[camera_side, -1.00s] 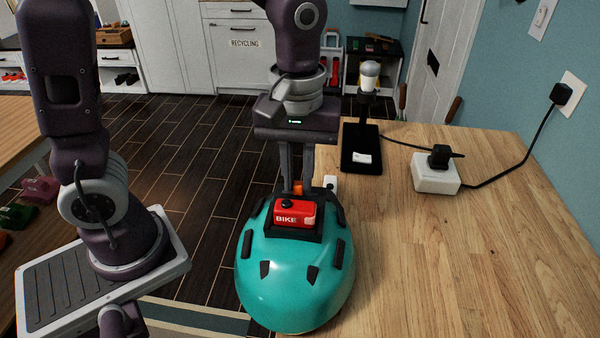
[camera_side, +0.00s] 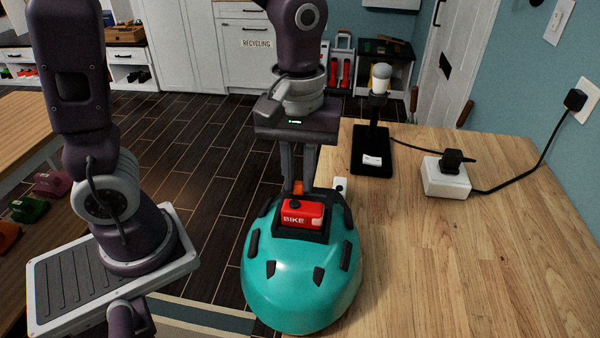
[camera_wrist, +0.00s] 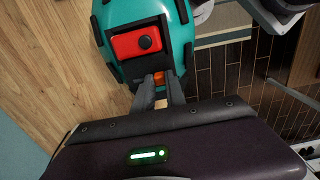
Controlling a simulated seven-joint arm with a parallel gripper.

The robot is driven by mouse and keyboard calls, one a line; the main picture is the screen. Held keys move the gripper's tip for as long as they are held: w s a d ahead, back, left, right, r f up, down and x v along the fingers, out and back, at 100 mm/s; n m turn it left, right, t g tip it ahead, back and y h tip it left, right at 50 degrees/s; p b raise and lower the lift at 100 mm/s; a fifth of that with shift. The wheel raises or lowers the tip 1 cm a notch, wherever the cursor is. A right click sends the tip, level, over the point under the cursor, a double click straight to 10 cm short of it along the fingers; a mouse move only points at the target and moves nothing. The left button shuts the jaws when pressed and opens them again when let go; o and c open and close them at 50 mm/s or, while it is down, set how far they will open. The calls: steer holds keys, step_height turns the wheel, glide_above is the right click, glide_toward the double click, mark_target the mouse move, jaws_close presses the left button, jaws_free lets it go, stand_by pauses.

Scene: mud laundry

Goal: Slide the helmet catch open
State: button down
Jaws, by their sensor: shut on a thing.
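A teal helmet (camera_side: 300,290) with black vents sits at the left edge of the wooden table. A red box marked BIKE (camera_side: 302,213) is set in a black mount on top of it. A small orange catch (camera_side: 298,187) is just behind the red box. My gripper (camera_side: 299,188) reaches down from above with its fingers shut on the orange catch. In the wrist view the helmet (camera_wrist: 110,40), the red box (camera_wrist: 136,43) and the orange catch (camera_wrist: 159,78) show, with the catch between my fingertips (camera_wrist: 160,82). The fingers partly hide the catch.
A black stand with a white-topped lamp (camera_side: 380,80) and a white socket block (camera_side: 445,178) with a black plug and cable are on the table (camera_side: 480,260). A small white object (camera_side: 341,185) is close behind the helmet. The table's right side is clear.

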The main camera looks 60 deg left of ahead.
mark_target(298, 183)
steer(key=c, duration=1.6)
jaws_free()
steer(key=shift+o, duration=0.2)
steer(key=shift+r, duration=3)
